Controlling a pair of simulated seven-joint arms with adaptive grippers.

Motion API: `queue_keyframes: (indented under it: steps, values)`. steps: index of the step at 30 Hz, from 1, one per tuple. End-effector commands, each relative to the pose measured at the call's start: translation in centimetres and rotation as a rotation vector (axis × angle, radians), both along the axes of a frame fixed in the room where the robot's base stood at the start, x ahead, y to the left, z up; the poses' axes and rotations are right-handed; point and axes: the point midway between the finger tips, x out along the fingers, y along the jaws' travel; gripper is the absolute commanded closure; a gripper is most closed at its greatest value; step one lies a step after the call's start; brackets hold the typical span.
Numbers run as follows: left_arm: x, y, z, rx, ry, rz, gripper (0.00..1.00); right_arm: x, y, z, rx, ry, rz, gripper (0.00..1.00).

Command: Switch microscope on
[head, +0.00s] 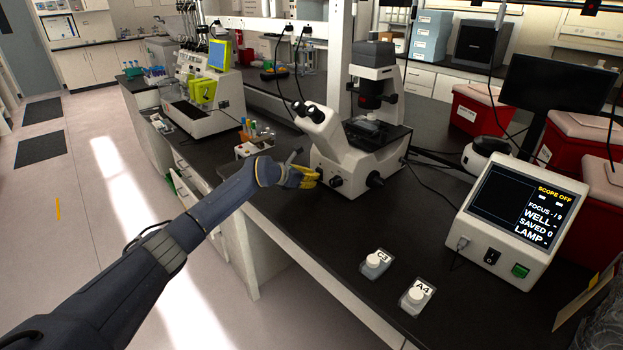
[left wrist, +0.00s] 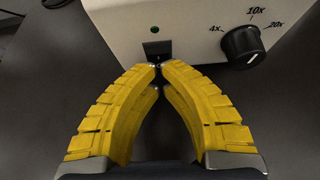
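The white microscope (head: 352,160) stands upright on the black bench in the head view. My left gripper (head: 318,175) is at the lower left front of its base. In the left wrist view, the yellow fingers of that gripper (left wrist: 159,68) are closed together at the tips with nothing held between them. The tips are at the lower edge of a small black rocker switch (left wrist: 158,48) on the microscope's front; I cannot tell whether they touch it. A dark green dot (left wrist: 155,30) sits above the switch. The control box's screen (head: 518,205) reads SCOPE OFF. My right gripper is not in view.
A black knob (left wrist: 243,46) marked 4x, 10x and 20x is right of the switch. Two labelled dishes, C3 (head: 376,263) and A4 (head: 417,295), lie on the bench front. A small rack (head: 258,147) stands left of the microscope. Red bins (head: 477,112) stand behind right.

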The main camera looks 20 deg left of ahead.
Motion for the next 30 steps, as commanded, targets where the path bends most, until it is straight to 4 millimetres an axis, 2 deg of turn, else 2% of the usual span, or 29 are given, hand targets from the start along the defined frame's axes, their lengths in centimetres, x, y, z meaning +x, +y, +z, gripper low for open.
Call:
queue_keyframes:
  steps: [8, 18, 30]
  values:
    - [0.11, -0.08, 0.16, 0.005, 0.007, -0.001, 1.0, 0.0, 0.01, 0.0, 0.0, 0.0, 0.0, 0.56]
    - [0.9, -0.55, 0.93, 0.092, 0.145, -0.001, 1.0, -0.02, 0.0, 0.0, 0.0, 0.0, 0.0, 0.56]
    - [0.77, -0.55, 0.91, 0.086, 0.142, -0.002, 1.0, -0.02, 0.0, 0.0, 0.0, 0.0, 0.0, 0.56]
